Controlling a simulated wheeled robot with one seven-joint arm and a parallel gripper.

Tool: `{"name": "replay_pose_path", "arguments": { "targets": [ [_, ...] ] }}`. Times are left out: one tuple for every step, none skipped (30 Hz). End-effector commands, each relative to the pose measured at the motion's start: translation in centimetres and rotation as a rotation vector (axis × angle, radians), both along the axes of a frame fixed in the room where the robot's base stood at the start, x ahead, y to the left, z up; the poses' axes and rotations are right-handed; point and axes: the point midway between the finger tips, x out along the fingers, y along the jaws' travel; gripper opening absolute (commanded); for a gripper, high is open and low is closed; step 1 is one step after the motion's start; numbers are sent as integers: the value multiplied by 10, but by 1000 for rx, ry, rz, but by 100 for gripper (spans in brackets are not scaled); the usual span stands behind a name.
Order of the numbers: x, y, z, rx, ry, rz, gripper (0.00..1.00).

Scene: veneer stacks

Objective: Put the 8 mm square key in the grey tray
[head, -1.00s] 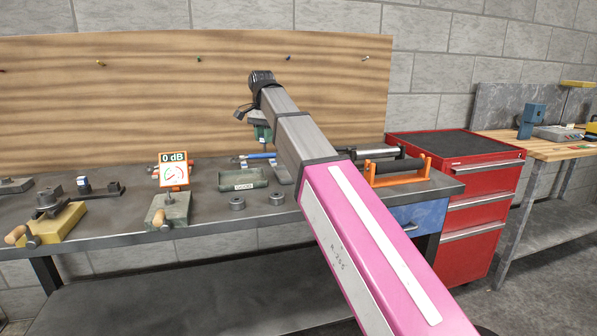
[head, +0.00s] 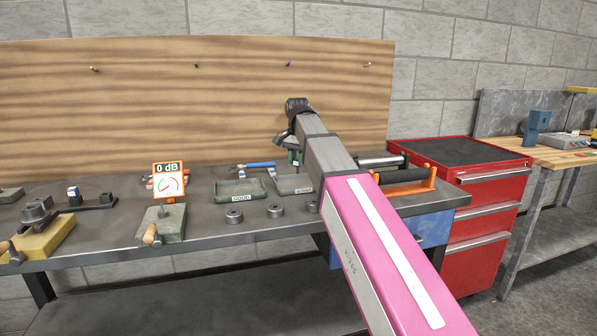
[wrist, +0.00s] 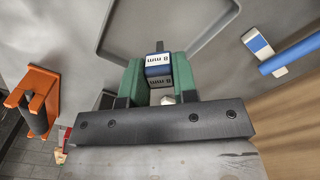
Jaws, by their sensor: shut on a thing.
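The 8 mm square key (wrist: 158,68) is a small block with a blue band and an "8 mm" label. In the wrist view my gripper (wrist: 156,82) is shut on it with green fingers on both sides. The grey tray (head: 280,190) stands on the bench, right of the green tray, partly hidden by my arm. My gripper (head: 295,157) shows small above it in the head view. In the wrist view the grey tray (wrist: 112,22) lies below the key. The key appears apart from the tray floor; the exact gap is unclear.
The green tray (head: 240,200) labelled GOOD is just left. Several metal rings (head: 275,211) lie in front. An orange holder (head: 408,187) stands to the right, and a gauge (head: 169,180) to the left.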

Motion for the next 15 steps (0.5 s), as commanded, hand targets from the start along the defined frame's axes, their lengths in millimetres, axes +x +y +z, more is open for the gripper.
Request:
{"name": "replay_pose_path", "arguments": {
  "targets": [
    [0,-3,-2,0,0,-1,0],
    [0,-3,-2,0,0,-1,0],
    [0,-4,-4,0,0,0,0],
    [0,-4,-6,0,0,0,0],
    [0,-4,-8,0,1,0,0],
    [0,-4,-12,0,1,0,0],
    [0,-4,-16,-1,3,0,0],
    [0,-4,-20,-1,3,0,0],
    [-1,-4,-26,0,1,0,0],
    [0,-4,-30,0,1,0,0],
    [0,-4,-34,0,1,0,0],
    [0,-4,-39,0,2,0,0],
    [0,-4,-41,0,1,0,0],
    [0,-4,-42,0,1,0,0],
    [0,-3,-43,0,1,0,0]
  ]
}}
